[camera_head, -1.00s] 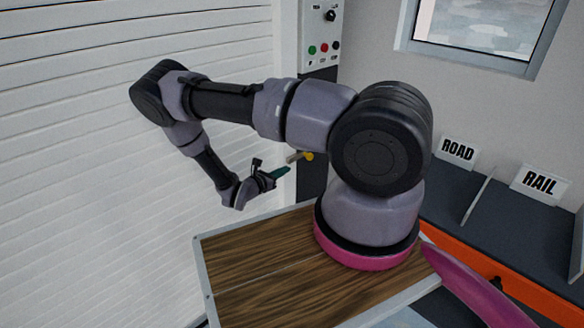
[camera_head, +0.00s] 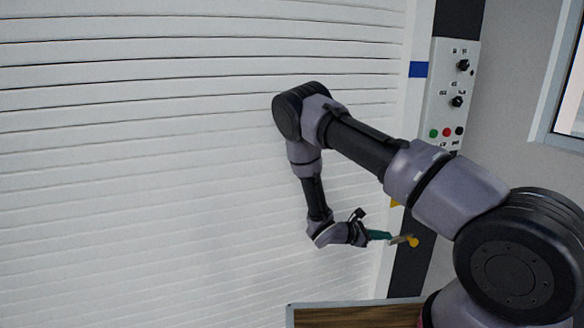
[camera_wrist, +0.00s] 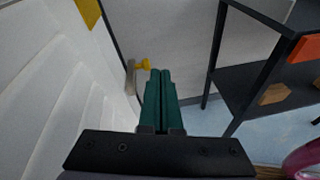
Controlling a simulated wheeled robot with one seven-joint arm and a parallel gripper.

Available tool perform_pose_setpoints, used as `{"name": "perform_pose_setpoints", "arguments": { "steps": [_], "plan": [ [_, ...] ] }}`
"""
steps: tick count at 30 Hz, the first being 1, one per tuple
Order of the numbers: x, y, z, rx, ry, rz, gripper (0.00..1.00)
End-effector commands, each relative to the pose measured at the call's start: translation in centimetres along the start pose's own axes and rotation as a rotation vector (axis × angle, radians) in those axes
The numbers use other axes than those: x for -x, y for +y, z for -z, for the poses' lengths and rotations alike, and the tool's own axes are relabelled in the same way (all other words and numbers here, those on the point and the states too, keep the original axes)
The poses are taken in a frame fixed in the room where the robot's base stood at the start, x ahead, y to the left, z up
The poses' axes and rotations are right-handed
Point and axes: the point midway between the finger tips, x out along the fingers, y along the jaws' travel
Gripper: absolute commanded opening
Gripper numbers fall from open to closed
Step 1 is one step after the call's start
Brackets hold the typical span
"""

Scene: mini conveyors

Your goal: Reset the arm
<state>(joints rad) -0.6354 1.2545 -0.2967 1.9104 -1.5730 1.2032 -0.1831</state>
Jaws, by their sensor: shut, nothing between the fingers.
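My arm is folded in front of the white slatted shutter in the head view. My gripper (camera_head: 388,236) is at the end of the arm, pointing right, above and behind the wooden board's far edge. Its green fingers also show in the wrist view (camera_wrist: 160,74), side by side and shut, with nothing held between them.
The white shutter (camera_head: 130,160) fills the left of the head view. A control panel (camera_head: 452,95) with knobs and coloured buttons is on the wall. A yellow-ended handle (camera_wrist: 143,65) appears beyond the fingertips. A dark shelf (camera_wrist: 245,90) with an orange block (camera_wrist: 274,94) stands at right. A wooden board (camera_head: 350,317) lies below.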

Motion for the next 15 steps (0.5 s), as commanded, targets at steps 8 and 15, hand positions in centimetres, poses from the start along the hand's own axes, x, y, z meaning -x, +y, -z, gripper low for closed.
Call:
{"name": "perform_pose_setpoints", "arguments": {
  "steps": [8,15],
  "plan": [
    [3.3,0.5,-9.2,-0.360,0.143,0.288,0.00],
    [5.9,0.0,-15.7,-0.619,0.260,0.486,0.00]
  ]
}}
